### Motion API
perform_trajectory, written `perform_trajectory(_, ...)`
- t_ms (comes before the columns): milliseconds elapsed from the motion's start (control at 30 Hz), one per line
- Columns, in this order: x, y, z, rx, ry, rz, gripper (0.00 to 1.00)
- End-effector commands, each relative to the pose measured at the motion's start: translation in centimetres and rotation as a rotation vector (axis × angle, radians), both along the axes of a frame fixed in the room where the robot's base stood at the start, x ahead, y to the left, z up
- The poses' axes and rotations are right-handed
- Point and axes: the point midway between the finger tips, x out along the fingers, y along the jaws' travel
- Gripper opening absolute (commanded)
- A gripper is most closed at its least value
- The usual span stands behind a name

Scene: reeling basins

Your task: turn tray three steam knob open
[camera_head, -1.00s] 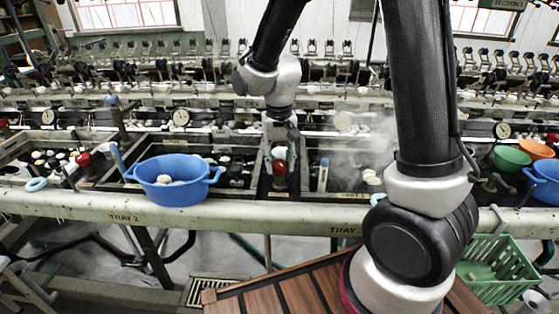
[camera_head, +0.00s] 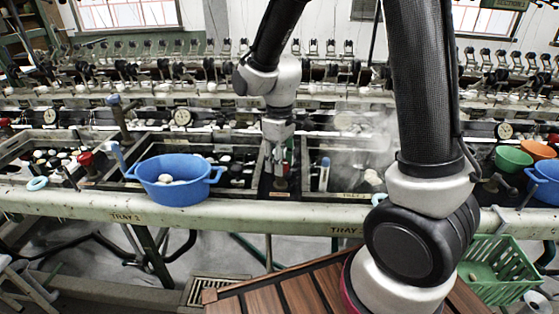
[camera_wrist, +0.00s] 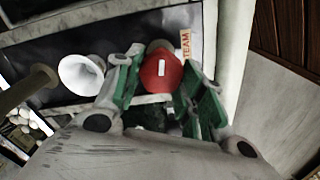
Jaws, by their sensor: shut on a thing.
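The red steam knob (camera_wrist: 160,73) has a white mark on its face and shows between my fingertips in the wrist view. An orange label reading "TEAM" (camera_wrist: 186,45) stands just beside it. My gripper (camera_wrist: 160,68) has its green-padded fingers on either side of the knob and is shut on it. In the head view my gripper (camera_head: 276,165) points down at the divider left of the tray three basin, and hides most of the knob. The TRAY 3 label (camera_head: 347,230) is on the front rail. The knob's turn angle is hard to tell.
A blue tub (camera_head: 172,192) sits on the front rail left of my gripper. Steam drifts over the basin to the right. A white funnel-shaped piece (camera_wrist: 82,74) is near the left finger. A green basket (camera_head: 497,270) and green and orange bowls are at the right.

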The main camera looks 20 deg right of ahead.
Motion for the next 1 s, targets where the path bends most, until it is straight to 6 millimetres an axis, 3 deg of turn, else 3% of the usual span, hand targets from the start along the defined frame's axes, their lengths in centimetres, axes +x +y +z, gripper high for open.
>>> perform_trajectory(767,0.04,0.03,0.05,0.001,-0.002,0.102,0.16)
perform_trajectory(800,0.04,0.03,0.06,0.001,-0.002,0.102,0.45)
perform_trajectory(900,0.02,0.03,0.05,0.000,-0.001,0.102,0.61)
perform_trajectory(1000,0.02,0.03,0.03,0.000,-0.001,0.102,0.61)
